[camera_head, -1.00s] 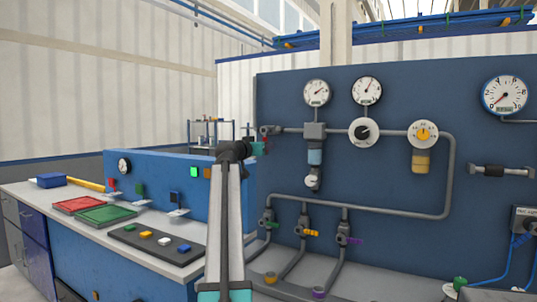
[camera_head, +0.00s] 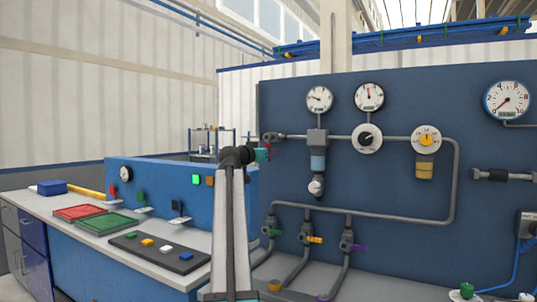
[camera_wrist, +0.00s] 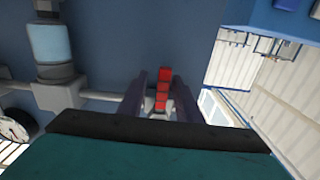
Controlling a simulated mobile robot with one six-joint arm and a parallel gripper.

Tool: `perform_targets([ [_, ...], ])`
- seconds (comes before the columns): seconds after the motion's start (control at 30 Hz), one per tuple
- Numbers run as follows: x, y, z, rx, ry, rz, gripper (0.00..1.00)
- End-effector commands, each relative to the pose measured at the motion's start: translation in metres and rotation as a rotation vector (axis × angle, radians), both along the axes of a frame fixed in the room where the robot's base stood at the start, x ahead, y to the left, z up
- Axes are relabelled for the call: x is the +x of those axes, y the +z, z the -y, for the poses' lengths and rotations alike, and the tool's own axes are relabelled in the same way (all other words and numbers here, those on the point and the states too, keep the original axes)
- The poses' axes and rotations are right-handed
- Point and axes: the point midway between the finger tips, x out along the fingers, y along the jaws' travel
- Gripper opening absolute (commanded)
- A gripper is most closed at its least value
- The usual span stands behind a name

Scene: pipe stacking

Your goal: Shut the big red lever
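The big red lever (camera_wrist: 161,92) shows in the wrist view between the two dark fingers of my gripper (camera_wrist: 160,78). The fingers stand apart on either side of it, and I see no firm contact. In the head view only a small bit of the red lever (camera_head: 268,146) shows, at the left end of the upper grey pipe. There my gripper (camera_head: 262,155) is at that valve (camera_head: 272,137), and its fingers are too small to make out.
The blue panel carries gauges (camera_head: 369,96), a white-dialled valve (camera_head: 367,138) and lower valves with green, orange and purple handles (camera_head: 315,240). A bench at left holds red and green trays (camera_head: 108,222) and a dark strip of coloured buttons (camera_head: 160,249).

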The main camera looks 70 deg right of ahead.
Motion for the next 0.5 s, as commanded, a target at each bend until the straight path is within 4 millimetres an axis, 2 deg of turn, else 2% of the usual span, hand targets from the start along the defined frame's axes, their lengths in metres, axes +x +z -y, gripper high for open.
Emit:
perform_targets([
  [0.27, 0.003, -0.001, -0.002, 0.001, 0.004, -0.001, 0.32],
  [0.5, 0.006, -0.002, -0.017, 0.001, 0.007, -0.002, 0.32],
])
